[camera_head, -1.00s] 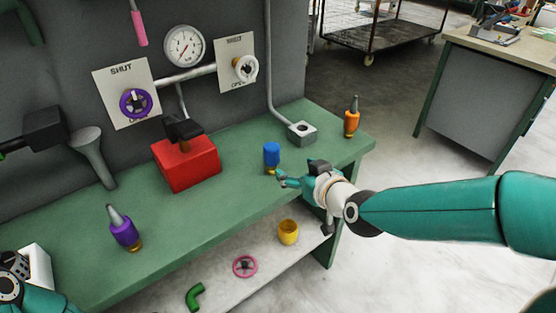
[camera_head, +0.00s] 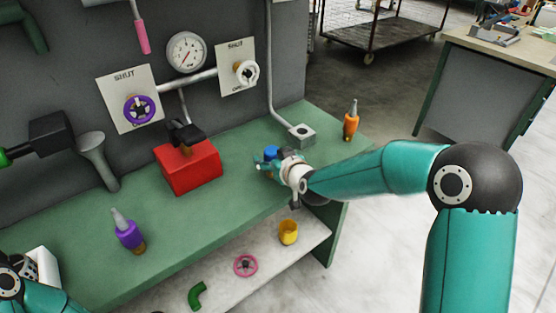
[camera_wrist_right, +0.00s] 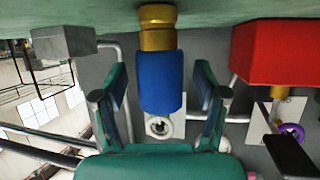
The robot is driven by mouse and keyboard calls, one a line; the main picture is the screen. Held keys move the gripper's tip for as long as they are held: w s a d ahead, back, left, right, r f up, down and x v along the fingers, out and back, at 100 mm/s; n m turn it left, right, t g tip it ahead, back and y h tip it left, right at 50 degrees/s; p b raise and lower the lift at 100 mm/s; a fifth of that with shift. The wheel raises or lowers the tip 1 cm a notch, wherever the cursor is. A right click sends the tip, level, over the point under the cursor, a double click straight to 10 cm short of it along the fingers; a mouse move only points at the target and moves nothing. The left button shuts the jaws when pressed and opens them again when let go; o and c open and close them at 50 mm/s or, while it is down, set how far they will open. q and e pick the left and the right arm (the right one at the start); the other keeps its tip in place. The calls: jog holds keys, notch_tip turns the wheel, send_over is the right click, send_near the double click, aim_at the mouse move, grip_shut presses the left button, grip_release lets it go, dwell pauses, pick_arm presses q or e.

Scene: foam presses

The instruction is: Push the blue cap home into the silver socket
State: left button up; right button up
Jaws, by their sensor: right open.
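The blue cap (camera_head: 271,153) stands upright on the green bench, mostly hidden behind my right gripper (camera_head: 268,168) in the head view. The right wrist view, upside down, shows the blue cap (camera_wrist_right: 160,82) with a brass end against the bench. My right gripper (camera_wrist_right: 160,90) is open, with one finger on each side of the cap and visible gaps between. The silver socket (camera_head: 302,134) is a grey block with a round hole, on the bench behind and right of the cap. It also shows in the wrist view (camera_wrist_right: 64,42). My left gripper is out of view.
A red box (camera_head: 190,167) with a black-handled top stands left of the cap. An orange bottle (camera_head: 351,124) stands right of the socket, a purple bottle (camera_head: 127,232) at the bench's left. A grey conduit (camera_head: 270,70) drops to the socket. A yellow cup (camera_head: 288,232) sits on the lower shelf.

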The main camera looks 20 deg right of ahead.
jog(key=shift+w+f, duration=0.1)
jog(key=shift+w, duration=0.1)
jog(key=c, duration=1.2)
grip_shut()
jog(key=shift+r, duration=0.2)
